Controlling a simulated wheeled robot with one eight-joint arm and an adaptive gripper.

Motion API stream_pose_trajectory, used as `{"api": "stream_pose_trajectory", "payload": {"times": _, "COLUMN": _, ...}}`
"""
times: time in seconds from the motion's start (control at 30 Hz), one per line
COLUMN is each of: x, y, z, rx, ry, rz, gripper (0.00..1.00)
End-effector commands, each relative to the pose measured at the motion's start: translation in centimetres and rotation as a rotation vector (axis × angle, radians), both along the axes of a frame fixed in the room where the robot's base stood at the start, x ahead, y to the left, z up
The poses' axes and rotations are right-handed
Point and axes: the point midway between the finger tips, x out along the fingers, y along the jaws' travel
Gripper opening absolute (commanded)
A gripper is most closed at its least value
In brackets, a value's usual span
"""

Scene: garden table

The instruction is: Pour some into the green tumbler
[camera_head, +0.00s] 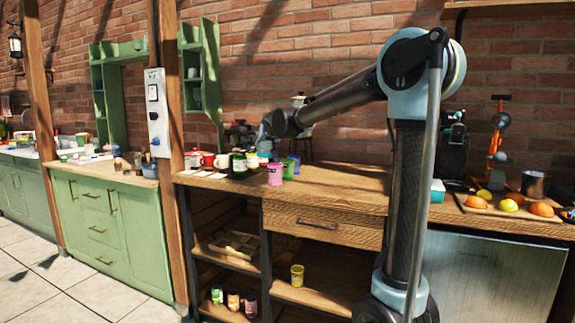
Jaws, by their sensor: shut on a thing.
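The green tumbler (295,163) stands on the wooden counter, at the back right of a group of cups, partly behind a purple tumbler (287,169). A pink tumbler (275,174) stands in front of them to the left. My gripper (265,145) is above and to the left of the green tumbler, at the end of my arm reaching in from the right. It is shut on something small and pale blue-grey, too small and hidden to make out. I cannot tell whether that thing is tilted. The inside of the tumbler is not visible.
Red (208,159), cream and dark green (239,166) vessels crowd the counter left of the tumblers. The wooden counter (335,180) is clear to their right. A board with fruit (510,205) lies far right. A yellow cup (297,275) stands on the shelf below.

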Motion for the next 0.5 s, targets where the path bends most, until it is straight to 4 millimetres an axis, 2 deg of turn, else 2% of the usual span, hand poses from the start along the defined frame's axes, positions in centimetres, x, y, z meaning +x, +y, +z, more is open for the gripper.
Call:
{"api": "stream_pose_trajectory", "payload": {"times": 0.07, "x": 0.0, "y": -0.1, "z": 0.2, "rx": 0.042, "ry": 0.023, "rz": -0.001, "gripper": 0.07}}
{"api": "stream_pose_trajectory", "payload": {"times": 0.33, "x": 0.2, "y": -0.3, "z": -1.3, "rx": 0.196, "ry": 0.109, "rz": -0.002, "gripper": 0.07}}
{"api": "stream_pose_trajectory", "payload": {"times": 0.5, "x": 0.2, "y": -0.4, "z": -1.3, "rx": 0.292, "ry": 0.164, "rz": -0.002, "gripper": 0.07}}
